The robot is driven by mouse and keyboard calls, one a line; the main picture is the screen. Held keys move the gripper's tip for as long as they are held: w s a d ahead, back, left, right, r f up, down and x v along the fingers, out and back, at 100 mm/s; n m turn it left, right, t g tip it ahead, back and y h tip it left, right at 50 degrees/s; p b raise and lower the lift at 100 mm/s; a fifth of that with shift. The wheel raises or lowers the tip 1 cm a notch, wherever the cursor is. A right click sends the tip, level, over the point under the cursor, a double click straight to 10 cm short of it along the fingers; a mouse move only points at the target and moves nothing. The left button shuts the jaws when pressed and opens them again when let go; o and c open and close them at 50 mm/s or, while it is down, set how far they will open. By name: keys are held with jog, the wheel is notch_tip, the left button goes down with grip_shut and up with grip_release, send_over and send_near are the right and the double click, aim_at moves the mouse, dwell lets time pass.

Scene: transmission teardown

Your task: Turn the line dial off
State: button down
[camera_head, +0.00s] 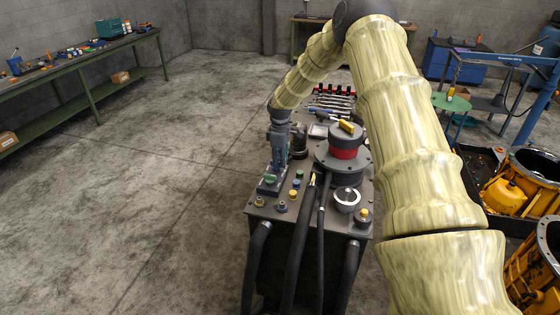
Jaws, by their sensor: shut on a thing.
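My gripper (273,172) points down at the left edge of the dark bench unit's top (310,212). Its fingers are shut on a small part on a low grey box (269,188). This part appears to be the line dial, but the fingers hide most of it and its setting cannot be read. A green spot shows on the box at the fingertips.
A round flanged housing with a red band (343,153) stands right of my gripper. Small yellow, blue and green knobs (295,188) sit between them. Thick black hoses (297,245) hang at the front. Orange castings (505,192) lie far right. The floor at left is clear.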

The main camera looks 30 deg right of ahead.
jog(key=shift+w+d+r, duration=0.15)
jog(key=c, duration=1.5)
grip_release()
notch_tip(320, 180, up, 12)
